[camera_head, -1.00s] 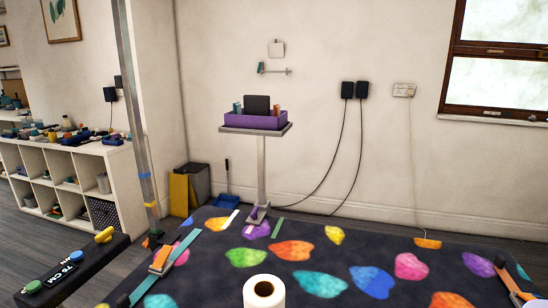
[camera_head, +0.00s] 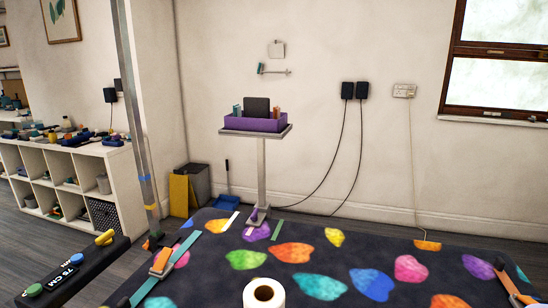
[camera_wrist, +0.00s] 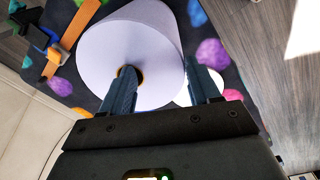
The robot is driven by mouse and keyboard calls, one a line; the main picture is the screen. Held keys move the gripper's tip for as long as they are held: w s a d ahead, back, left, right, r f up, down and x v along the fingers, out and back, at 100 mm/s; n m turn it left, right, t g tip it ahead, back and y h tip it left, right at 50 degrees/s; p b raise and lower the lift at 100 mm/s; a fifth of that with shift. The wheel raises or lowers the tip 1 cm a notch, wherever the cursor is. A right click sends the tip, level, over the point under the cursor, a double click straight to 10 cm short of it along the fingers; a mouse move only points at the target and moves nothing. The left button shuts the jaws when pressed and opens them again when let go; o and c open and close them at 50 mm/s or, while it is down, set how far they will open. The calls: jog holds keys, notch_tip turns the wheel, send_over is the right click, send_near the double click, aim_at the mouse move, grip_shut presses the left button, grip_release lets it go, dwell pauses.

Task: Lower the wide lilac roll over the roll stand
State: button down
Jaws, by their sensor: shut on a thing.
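The wide lilac roll (camera_wrist: 130,45) fills the upper middle of the wrist view, with its brown core hole partly showing. My gripper (camera_wrist: 160,88) is shut on the roll's wall: one dark finger is at the core hole, the other along the outer side. The gripper does not show in the head view. I cannot make out the roll stand for certain. A small white surface (camera_wrist: 180,98) shows between the fingers, mostly hidden. A white roll with a brown core (camera_head: 264,293) stands upright at the bottom edge of the head view; I cannot tell whether it is another roll.
A dark table cover with bright heart shapes (camera_head: 350,250) spreads below. A pedestal with a purple tray (camera_head: 255,123) stands behind. The table's middle is mostly clear.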

jog(key=shift+s+a+f+g+p, duration=0.15)
jog(key=shift+a+f+g+p, duration=0.15)
jog(key=shift+p, duration=0.7)
jog(key=shift+r+p, duration=0.65)
jog(key=shift+r, duration=0.15)
jog(key=c, duration=1.3)
grip_release()
jog(key=shift+d+r, duration=0.1)
jog(key=shift+r, duration=0.05)
